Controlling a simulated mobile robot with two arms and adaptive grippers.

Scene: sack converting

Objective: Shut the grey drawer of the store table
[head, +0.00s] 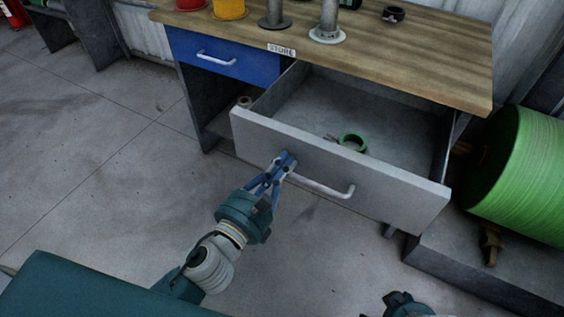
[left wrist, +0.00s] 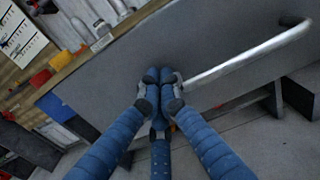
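The grey drawer (head: 385,179) of the store table (head: 430,62) stands well open in the head view. Its inside shows, with a green ring-shaped roll (head: 352,142) in it. The drawer's bar handle (head: 325,188) is on its front; it also shows in the left wrist view (left wrist: 250,56). My left gripper (head: 287,158) is at the drawer front, just beside the left end of the handle. Its fingertips (left wrist: 158,78) are together in the left wrist view, with nothing seen between them. They look close to or touching the front panel; exact contact is unclear.
A blue drawer (head: 225,57) to the left is shut. Red and yellow containers and metal spindles stand on the tabletop. A large green reel (head: 525,175) lies at the right. The floor in front is clear. Part of my right arm shows at the bottom edge.

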